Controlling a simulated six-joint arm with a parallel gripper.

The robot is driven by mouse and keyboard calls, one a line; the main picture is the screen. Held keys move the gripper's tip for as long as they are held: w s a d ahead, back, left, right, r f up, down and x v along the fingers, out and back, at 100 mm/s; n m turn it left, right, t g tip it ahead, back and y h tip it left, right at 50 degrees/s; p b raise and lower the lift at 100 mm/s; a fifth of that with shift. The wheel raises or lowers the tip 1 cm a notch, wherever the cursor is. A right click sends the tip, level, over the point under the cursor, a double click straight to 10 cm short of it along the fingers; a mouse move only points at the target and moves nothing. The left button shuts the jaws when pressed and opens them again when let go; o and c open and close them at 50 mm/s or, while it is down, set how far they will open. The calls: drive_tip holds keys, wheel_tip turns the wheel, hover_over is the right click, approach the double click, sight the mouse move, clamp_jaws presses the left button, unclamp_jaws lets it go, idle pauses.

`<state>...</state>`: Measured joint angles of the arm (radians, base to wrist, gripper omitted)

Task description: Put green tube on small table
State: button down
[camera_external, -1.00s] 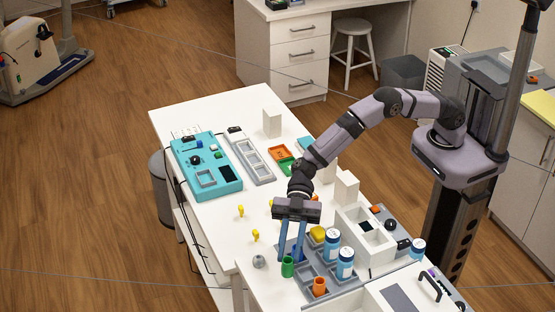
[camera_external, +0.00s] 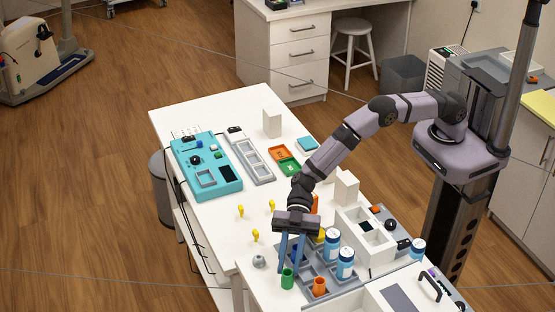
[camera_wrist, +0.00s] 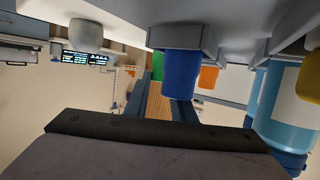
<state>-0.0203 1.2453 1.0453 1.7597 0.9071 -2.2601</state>
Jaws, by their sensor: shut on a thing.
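The green tube (camera_external: 287,279) is at the lower left of the grey tray (camera_external: 325,266) in the external view. My gripper (camera_external: 290,262) points down with its blue fingers closed on the tube. The green tube shows partly in the wrist view (camera_wrist: 157,66), between the fingers and beside a blue tube (camera_wrist: 182,75). I cannot tell how far it is above the surface. The white table (camera_external: 262,284) runs under and around the tray; I cannot tell which surface is the small table.
A grey knob-like piece (camera_external: 258,261) and yellow pieces (camera_external: 241,211) are on the left. A teal device (camera_external: 208,165) lies farther back.

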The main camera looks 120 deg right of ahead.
drive_tip(key=shift+f+b, duration=0.2)
drive_tip(key=shift+b, duration=0.2)
drive_tip(key=c, duration=1.5)
unclamp_jaws()
drive_tip(key=shift+r+p, duration=0.2)
drive_tip(key=shift+p, duration=0.1)
drive_tip(key=shift+r, duration=0.1)
drive_tip(key=shift+s+d, duration=0.1)
drive_tip(key=shift+d, duration=0.15)
drive_tip(key=b+v, duration=0.3)
drive_tip(key=v, duration=0.7)
drive_tip(key=shift+s+d+r+b, duration=0.2)
drive_tip(key=shift+s+d+b, duration=0.25)
drive_tip(key=shift+d, duration=0.1)
